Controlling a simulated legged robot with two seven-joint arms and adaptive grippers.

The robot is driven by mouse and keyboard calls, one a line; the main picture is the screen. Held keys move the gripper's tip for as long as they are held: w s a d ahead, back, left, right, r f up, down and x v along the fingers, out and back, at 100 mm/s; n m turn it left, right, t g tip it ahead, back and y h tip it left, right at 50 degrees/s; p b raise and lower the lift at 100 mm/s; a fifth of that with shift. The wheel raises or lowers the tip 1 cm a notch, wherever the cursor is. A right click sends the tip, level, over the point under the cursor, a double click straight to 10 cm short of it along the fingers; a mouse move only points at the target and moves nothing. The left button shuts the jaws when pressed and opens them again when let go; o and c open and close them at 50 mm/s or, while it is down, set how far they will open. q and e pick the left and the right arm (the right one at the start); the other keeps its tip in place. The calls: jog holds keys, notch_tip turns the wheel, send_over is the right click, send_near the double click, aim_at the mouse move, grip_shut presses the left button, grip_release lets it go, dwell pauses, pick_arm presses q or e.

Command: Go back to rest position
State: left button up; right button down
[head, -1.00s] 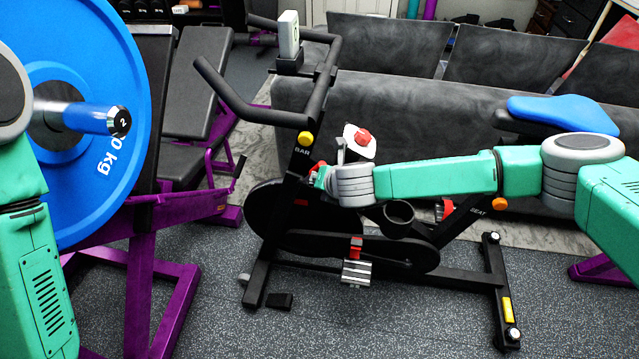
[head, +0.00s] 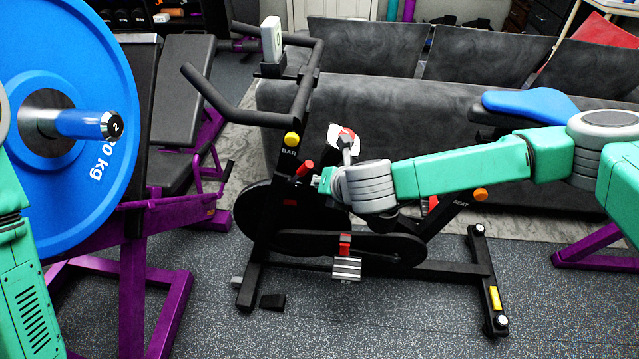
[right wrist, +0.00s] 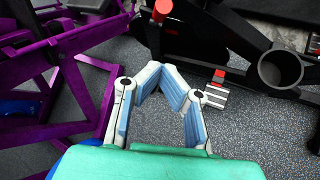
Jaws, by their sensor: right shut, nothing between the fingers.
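My right arm (head: 455,165) is green with grey joints. It reaches in from the right in the head view, across the front of an exercise bike (head: 405,250), with its wrist (head: 367,187) near the bike's front post. My right gripper (right wrist: 160,72) shows in the right wrist view with pale, blue-lined fingers. Its fingertips come together and hold nothing. In the head view I cannot make the gripper out clearly. My left arm (head: 28,265) shows only partly at the left edge, and its gripper is out of view.
The bike's handlebar (head: 235,110), front post and blue seat (head: 530,103) stand close to my right arm. A blue weight plate (head: 85,165) on a purple bench frame (head: 135,290) is beside my left arm. A grey sofa (head: 400,115) is behind. Speckled floor (head: 400,325) is clear in front.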

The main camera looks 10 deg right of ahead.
pick_arm(q)
jog(key=shift+a+f, duration=0.1)
jog(key=shift+a, duration=0.2)
